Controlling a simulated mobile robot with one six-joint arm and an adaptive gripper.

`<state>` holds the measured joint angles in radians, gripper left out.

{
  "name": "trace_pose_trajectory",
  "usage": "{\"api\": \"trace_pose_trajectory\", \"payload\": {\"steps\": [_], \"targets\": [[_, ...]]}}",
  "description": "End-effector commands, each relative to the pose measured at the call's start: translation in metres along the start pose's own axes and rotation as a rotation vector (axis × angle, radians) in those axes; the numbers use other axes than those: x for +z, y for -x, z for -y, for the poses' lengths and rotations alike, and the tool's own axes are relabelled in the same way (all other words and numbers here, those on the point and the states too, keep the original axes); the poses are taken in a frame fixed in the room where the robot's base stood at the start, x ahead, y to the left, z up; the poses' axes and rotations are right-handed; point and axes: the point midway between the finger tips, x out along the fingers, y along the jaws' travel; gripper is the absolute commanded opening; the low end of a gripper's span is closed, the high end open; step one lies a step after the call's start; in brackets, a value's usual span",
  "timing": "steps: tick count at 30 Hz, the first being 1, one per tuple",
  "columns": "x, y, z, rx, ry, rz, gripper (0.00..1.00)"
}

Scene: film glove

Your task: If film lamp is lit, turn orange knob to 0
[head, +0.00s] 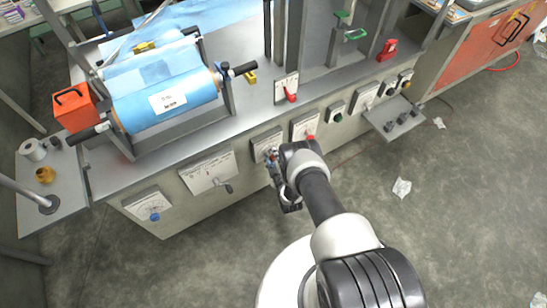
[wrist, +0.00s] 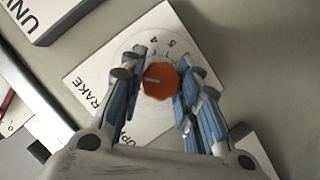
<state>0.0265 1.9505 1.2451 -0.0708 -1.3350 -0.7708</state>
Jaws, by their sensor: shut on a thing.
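The orange knob (wrist: 162,82) sits on a white dial plate (wrist: 130,62) with "RAKE" and the numerals 5 and 4 readable. A pale pointer line on the knob points left in the wrist view. My gripper (wrist: 161,88) has its blue-padded fingers closed on both sides of the knob. In the head view my gripper (head: 272,157) is at the front panel of the bench, and the knob is largely hidden by it. I cannot tell which item is the film lamp or whether it is lit.
The bench (head: 245,120) carries a blue film roll (head: 165,98) and an orange box (head: 73,107). Along its front are a blue knob plate (head: 150,206), a crank plate (head: 207,172), a red control (head: 311,137) and a green control (head: 338,118). A small shelf (head: 395,112) juts out right.

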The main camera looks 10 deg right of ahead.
Motion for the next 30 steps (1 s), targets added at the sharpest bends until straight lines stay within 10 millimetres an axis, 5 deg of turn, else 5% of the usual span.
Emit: {"api": "trace_pose_trajectory", "payload": {"steps": [15, 30], "targets": [[0.0007, 0.0002, 0.0014, 0.11, 0.267, 0.001, 0.06], [0.0005, 0.0001, 0.0012, 0.125, 0.303, 0.001, 0.06]]}}
